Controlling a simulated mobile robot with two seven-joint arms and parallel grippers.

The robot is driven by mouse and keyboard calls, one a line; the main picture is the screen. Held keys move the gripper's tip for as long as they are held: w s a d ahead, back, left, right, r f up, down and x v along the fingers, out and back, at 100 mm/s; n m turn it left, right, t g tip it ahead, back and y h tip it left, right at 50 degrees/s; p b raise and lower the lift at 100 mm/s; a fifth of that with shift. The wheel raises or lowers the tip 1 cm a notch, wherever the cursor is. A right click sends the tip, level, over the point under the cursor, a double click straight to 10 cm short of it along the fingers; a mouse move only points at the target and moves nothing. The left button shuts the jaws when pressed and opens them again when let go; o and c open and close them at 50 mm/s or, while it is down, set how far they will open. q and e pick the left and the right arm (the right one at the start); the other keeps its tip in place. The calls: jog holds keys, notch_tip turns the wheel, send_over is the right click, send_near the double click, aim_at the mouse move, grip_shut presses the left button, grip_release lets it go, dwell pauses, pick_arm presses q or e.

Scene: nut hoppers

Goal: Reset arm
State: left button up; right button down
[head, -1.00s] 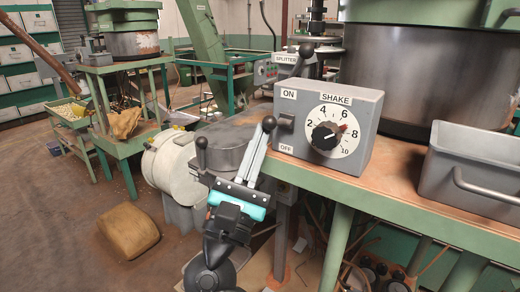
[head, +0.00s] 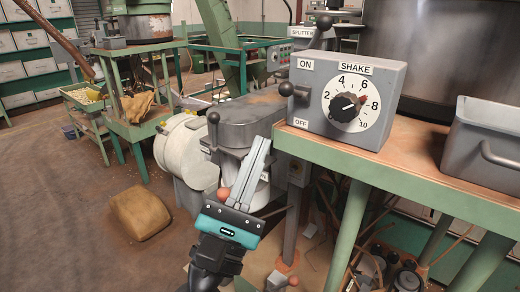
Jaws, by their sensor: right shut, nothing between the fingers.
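My right gripper (head: 263,142) shows in the head view, left of the grey control box. Its two grey fingers lie together, tilted up and to the right, with nothing between them. The fingertips appear in front of a grey motor-like housing (head: 240,113), just left of the table edge. The grey SHAKE control box (head: 385,85) stands on the table, with a numbered dial (head: 348,106) and an ON/OFF lever with a black knob (head: 287,89). The fingers look apart from the box and lever. My left gripper is out of view.
The green-framed table (head: 425,170) fills the right side, with a grey metal bin (head: 490,150) on it. A white drum (head: 186,148) and a tan sack (head: 140,212) stand at left. A black ball-topped lever (head: 213,118) rises close to the gripper.

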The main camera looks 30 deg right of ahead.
dwell(0.3)
